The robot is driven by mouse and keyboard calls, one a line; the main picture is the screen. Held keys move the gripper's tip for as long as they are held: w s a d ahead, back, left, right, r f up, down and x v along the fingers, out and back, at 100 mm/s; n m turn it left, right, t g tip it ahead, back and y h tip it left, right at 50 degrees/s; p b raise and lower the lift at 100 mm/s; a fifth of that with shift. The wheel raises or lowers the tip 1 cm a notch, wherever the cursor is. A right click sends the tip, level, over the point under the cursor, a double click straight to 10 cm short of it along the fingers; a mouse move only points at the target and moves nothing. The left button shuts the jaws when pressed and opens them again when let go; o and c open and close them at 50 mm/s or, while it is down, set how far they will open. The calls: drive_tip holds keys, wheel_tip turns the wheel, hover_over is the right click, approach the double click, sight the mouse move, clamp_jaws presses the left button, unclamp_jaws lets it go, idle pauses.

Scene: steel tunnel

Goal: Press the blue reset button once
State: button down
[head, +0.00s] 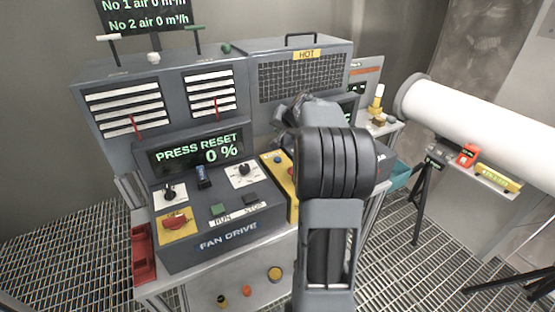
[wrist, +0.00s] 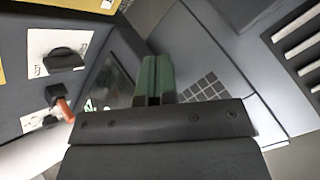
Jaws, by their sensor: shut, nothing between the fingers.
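A small blue button (head: 278,159) shows on the yellow panel (head: 270,168) right of the fan drive box, beside a red button (head: 291,171) partly behind my arm. The fan drive display (head: 200,150) reads "PRESS RESET 0 %". My gripper's green fingers (wrist: 157,80) are closed together and empty in the wrist view. They point across the grey consoles, with a dark display (wrist: 110,85) to their left. In the head view my arm hides the fingers. I cannot make out the blue button in the wrist view.
The fan drive box (head: 225,240) carries knobs, a lever and RUN and STOP buttons. A grey cabinet marked HOT (head: 306,55) stands behind. A white pipe (head: 480,120) and tripod (head: 420,200) are at right. A red tray (head: 143,255) sits at left. Grating floor is open around.

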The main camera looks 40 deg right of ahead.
sight(279, 158)
drive_tip(key=shift+f, duration=0.15)
wheel_tip(279, 158, down, 8)
drive_tip(key=b, duration=0.5)
drive_tip(key=shift+b, duration=0.35)
drive_tip(key=shift+f+b, duration=0.25)
drive_tip(key=shift+b, duration=0.2)
drive_tip(key=shift+f+b, duration=0.25)
drive_tip(key=shift+b, duration=0.05)
idle(1.3)
drive_tip(key=shift+f+b, duration=0.2)
drive_tip(key=shift+b, duration=0.15)
drive_tip(key=shift+f+b, duration=0.45)
drive_tip(key=shift+b, duration=0.05)
idle(0.7)
drive_tip(key=shift+r, duration=0.1)
idle(0.3)
drive_tip(key=shift+r+p, duration=0.5)
drive_tip(key=shift+r, duration=0.3)
drive_tip(key=shift+r, duration=0.15)
